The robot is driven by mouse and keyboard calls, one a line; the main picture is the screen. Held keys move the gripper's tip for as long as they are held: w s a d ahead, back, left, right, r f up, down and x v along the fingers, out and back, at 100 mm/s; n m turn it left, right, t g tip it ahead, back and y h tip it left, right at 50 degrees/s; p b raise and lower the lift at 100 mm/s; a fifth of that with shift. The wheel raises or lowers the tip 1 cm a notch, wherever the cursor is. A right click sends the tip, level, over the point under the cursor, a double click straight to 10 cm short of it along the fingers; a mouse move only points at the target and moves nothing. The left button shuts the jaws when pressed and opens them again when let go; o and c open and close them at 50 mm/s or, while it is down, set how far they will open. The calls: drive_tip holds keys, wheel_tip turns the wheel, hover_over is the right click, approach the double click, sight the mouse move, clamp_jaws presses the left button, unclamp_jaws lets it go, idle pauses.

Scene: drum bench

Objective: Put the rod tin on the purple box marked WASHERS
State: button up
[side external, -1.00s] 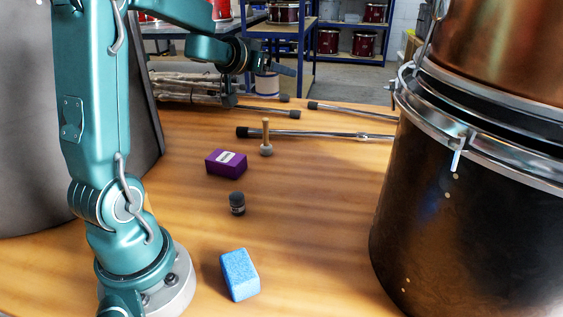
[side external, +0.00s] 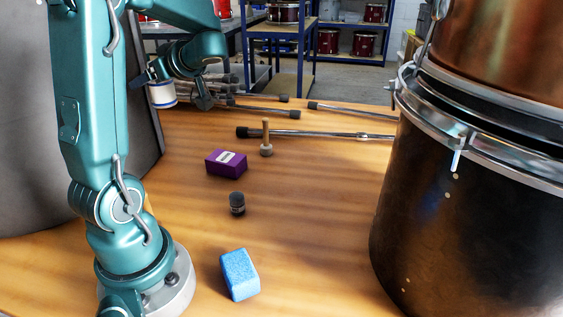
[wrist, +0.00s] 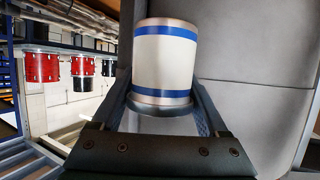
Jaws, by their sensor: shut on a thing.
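My gripper (side external: 176,97) is shut on the rod tin (side external: 162,94), a white cylinder with blue bands. The tin is held in the air at the back left, well above the bench and left of the purple box. In the wrist view the tin (wrist: 166,62) sits between my two fingers, its bands near both ends. The purple box (side external: 227,164) with a pale label lies on the wooden bench in the middle, its top clear. The label is too small to read.
A wooden-handled mallet (side external: 266,140) stands just right behind the box. A dark small cylinder (side external: 237,204) and a blue block (side external: 240,274) are nearer the front. Metal stand legs (side external: 315,134) lie behind. A large dark drum (side external: 465,220) fills the right; a grey case (side external: 30,130) is left.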

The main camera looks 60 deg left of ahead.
sight(157, 100)
wheel_tip(157, 100, down, 5)
drive_tip(key=shift+s+d+r, duration=0.1)
drive_tip(key=w+f, duration=0.2)
drive_tip(key=w, duration=0.1)
drive_tip(key=w+d+f, duration=0.1)
drive_tip(key=w+f, duration=0.1)
drive_tip(key=w, duration=0.2)
drive_tip(key=w+d+f, duration=0.1)
drive_tip(key=w+f, duration=0.2)
drive_tip(key=w, duration=0.1)
drive_tip(key=shift+w, duration=0.15)
drive_tip(key=shift+f, duration=2.1)
drive_tip(key=shift+f, duration=0.1)
drive_tip(key=o, duration=1.4)
drive_tip(key=shift+o, duration=0.2)
